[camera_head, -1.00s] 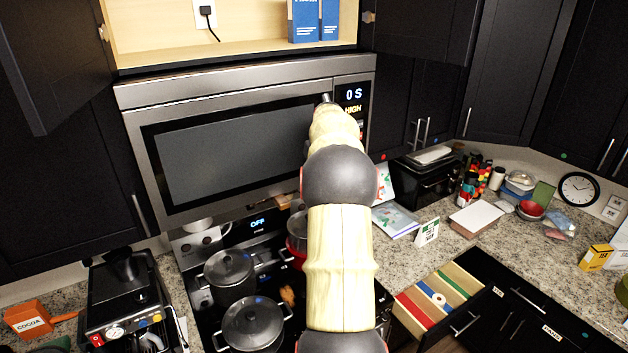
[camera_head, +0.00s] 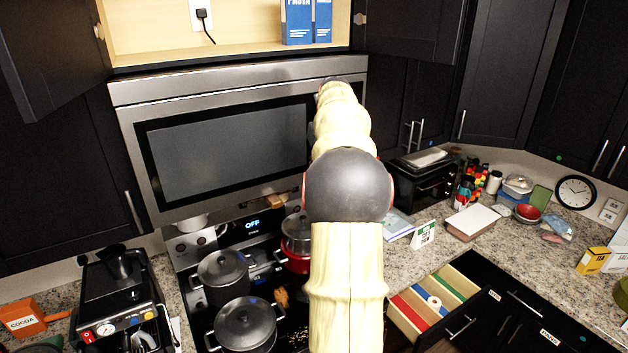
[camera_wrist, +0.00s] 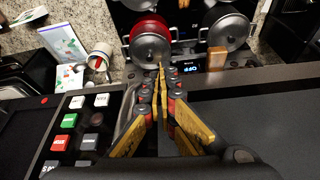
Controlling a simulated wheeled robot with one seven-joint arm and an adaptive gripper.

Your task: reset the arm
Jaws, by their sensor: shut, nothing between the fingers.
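My arm rises through the middle of the head view toward the microwave (camera_head: 230,150) above the stove, and it hides part of the microwave's right side. My gripper (camera_wrist: 162,68) shows in the wrist view with its gold fingers together and nothing between them. It points down past the microwave front, with the keypad (camera_wrist: 85,130) at left. Below the fingertips are a red pot with a lid (camera_wrist: 150,42) and a grey pot (camera_wrist: 230,30) on the stove. In the head view the gripper is hidden behind my arm.
The overhead cabinet (camera_head: 240,45) is open, with blue pasta boxes (camera_head: 298,22) in it. Grey lidded pots (camera_head: 245,325) stand on the stove. An open drawer (camera_head: 440,300) juts out at right. A coffee machine (camera_head: 120,305) stands at left. A wooden block (camera_wrist: 216,58) is near the stove display.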

